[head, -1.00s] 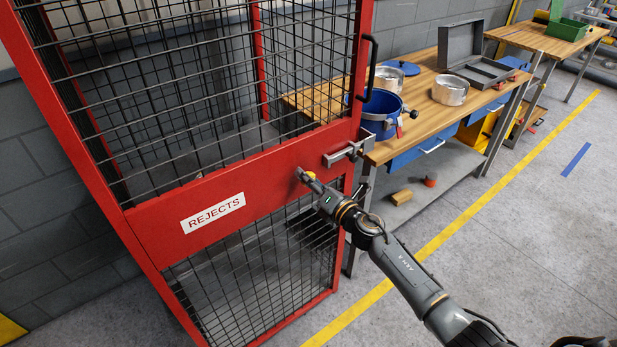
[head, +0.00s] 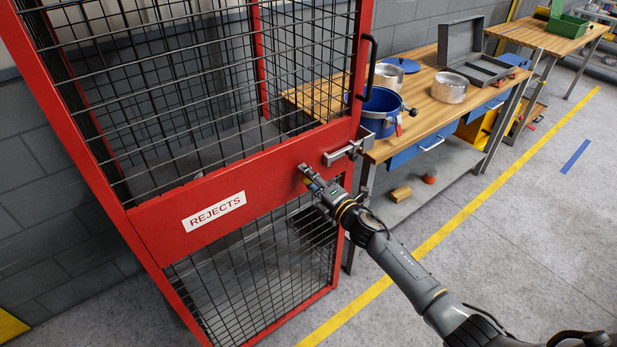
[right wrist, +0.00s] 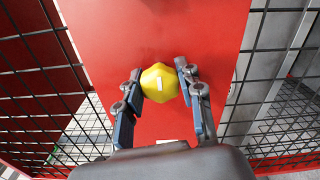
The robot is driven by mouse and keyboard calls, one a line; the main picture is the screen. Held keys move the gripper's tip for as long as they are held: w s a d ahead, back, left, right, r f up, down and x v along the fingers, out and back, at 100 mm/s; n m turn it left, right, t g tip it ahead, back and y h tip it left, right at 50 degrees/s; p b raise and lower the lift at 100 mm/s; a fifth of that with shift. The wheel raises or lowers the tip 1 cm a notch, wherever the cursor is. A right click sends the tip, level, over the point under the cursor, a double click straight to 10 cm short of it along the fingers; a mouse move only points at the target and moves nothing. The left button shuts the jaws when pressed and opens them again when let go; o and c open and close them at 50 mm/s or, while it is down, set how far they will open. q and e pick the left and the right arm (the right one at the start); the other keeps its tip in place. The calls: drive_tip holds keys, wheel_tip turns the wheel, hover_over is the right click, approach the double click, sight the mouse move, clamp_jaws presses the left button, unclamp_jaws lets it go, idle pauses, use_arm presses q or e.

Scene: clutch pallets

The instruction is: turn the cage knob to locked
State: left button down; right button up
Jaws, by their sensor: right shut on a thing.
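The red wire-mesh cage (head: 158,229) with a REJECTS sign fills the left of the head view. In the right wrist view a yellow faceted knob (right wrist: 160,83) with a small white mark sits on the cage's red panel (right wrist: 110,30). My right gripper (head: 304,172) is at the panel, right of the sign and below the latch. In the right wrist view its two fingers (right wrist: 160,85) are shut on the knob, one on each side. The knob is mostly hidden by the gripper in the head view. My left gripper is not in view.
A metal latch bar (head: 345,153) and a black handle (head: 370,65) are on the cage door's right edge. A wooden workbench (head: 425,105) behind holds a blue bucket (head: 380,108), metal pots and a grey case. Open floor lies at right.

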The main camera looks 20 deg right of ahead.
idle(0.3)
drive_tip(key=o, duration=1.2)
drive_tip(key=shift+s+d, duration=0.1)
drive_tip(key=shift+s, duration=0.1)
drive_tip(key=v, duration=1.1)
drive_tip(key=shift+s, duration=0.3)
